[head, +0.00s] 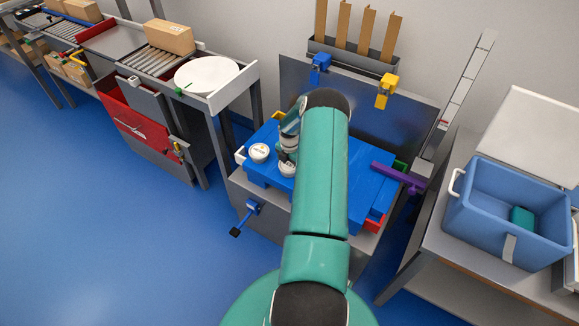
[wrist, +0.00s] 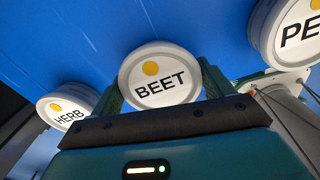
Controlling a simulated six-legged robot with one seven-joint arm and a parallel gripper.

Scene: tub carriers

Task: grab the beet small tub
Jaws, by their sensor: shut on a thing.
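The beet small tub (wrist: 160,78) is a white round tub with a yellow dot and the word BEET on its lid, in the middle of the wrist view. My gripper (wrist: 162,90) is shut on it, with a green finger on each side of the tub. In the head view my gripper (head: 287,157) is over the blue carrier (head: 345,190), partly hidden by my arm. A white tub (head: 287,169) shows at its tip; its label cannot be read there.
The HERB tub (wrist: 68,108) is left of the beet tub, and a tub with a label starting PE (wrist: 287,32) is to the right, close to my gripper. Another white tub (head: 259,152) sits on the carrier's left side. A blue bin (head: 510,215) stands at right.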

